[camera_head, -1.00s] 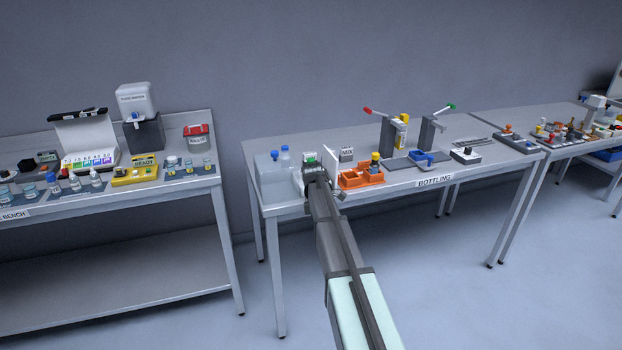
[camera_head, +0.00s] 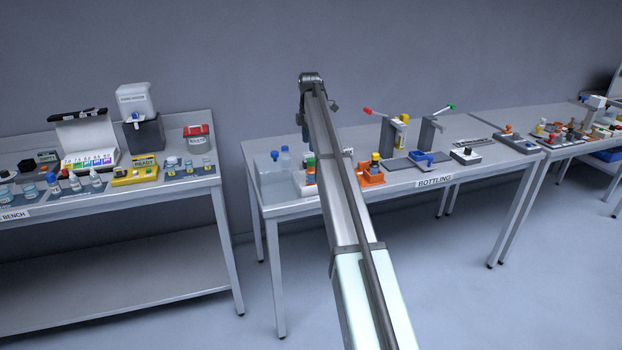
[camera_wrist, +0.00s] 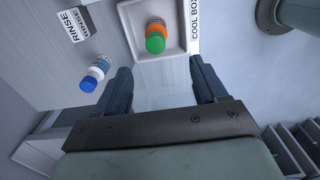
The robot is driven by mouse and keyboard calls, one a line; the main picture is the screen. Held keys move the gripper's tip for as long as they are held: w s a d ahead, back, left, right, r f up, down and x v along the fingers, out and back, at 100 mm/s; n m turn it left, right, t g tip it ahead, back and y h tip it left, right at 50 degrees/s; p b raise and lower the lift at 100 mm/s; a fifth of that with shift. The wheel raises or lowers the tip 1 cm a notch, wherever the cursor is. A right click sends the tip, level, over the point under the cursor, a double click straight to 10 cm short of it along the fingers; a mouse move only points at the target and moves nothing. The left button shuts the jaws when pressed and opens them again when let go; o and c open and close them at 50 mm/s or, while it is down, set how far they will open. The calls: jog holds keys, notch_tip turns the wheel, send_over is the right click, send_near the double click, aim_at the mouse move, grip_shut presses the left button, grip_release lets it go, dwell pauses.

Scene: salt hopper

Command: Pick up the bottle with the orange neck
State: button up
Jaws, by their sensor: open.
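The bottle with the orange neck (camera_wrist: 156,27) has a green cap and stands in a white square tray labelled COOL BOX (camera_wrist: 178,48) in the wrist view. In the head view its green and orange top (camera_head: 310,161) shows just left of my arm, which hides part of the area. My gripper (camera_wrist: 161,76) is open, with nothing between its fingers. In the wrist view the bottle lies above the gap between the fingers, apart from both. In the head view my gripper (camera_head: 305,110) hangs high above the bottling table, its fingertips unclear.
A blue-capped bottle (camera_wrist: 96,74) stands left of the fingers, near a RINSE label (camera_wrist: 74,26). In the head view, a clear container (camera_head: 273,183) is at the table's left end. An orange holder (camera_head: 371,177) sits right of my arm, with lever stands (camera_head: 388,134) beyond.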

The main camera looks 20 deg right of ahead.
aim_at(311, 170)
notch_tip(311, 170, down, 8)
jog(key=shift+r, duration=0.25)
jog(key=shift+w+d+f, duration=0.15)
jog(key=shift+d+f, duration=0.05)
jog(key=shift+f, duration=1.2)
jog(key=shift+w+d+f, duration=0.15)
jog(key=shift+f, duration=1.25)
jog(key=c, duration=1.2)
